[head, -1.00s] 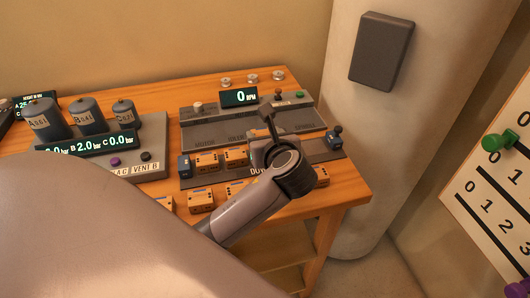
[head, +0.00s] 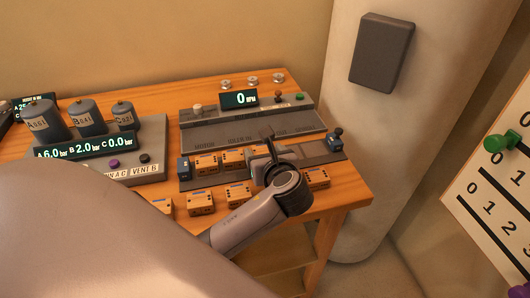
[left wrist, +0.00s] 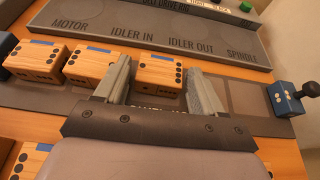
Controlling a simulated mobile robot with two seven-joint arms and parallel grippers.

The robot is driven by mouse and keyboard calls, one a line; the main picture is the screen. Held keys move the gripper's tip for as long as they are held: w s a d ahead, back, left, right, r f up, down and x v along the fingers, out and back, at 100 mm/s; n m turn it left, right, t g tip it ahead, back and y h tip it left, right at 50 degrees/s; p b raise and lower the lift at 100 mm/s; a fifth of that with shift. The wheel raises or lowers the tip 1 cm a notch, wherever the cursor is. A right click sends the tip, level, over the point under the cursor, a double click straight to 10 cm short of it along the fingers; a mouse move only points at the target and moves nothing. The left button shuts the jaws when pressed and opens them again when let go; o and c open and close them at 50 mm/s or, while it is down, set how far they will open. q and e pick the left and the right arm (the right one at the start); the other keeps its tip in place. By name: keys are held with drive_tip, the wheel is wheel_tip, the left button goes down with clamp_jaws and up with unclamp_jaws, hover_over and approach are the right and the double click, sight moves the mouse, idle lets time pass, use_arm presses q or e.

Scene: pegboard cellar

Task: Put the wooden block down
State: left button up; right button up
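A wooden block (left wrist: 158,74) with dark dots and a blue mark sits between the fingers of my left gripper (left wrist: 160,85) in the left wrist view. It stands upright, level with two similar blocks to its left (left wrist: 90,66), over a dark strip (left wrist: 240,98). In the head view my left gripper (head: 266,160) is low over the strip and hides most of the block. Whether the underside touches the strip is not clear. My right gripper is not in view.
Blue end pieces close the strip at left (head: 184,168) and right (head: 334,141). Bare strip lies right of the gripper. More wooden blocks (head: 200,203) stand along the table's front. A grey panel (head: 250,132) lies behind; canisters (head: 84,118) stand at left.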

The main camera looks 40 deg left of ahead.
use_arm(q)
drive_tip(key=shift+s+d+r, duration=0.1)
drive_tip(key=shift+d+r, duration=0.1)
drive_tip(key=p+v, duration=0.1)
drive_tip(key=v, duration=1)
drive_tip(key=shift+s+d+r, duration=0.1)
drive_tip(key=shift+s+d, duration=0.1)
drive_tip(key=shift+s, duration=0.05)
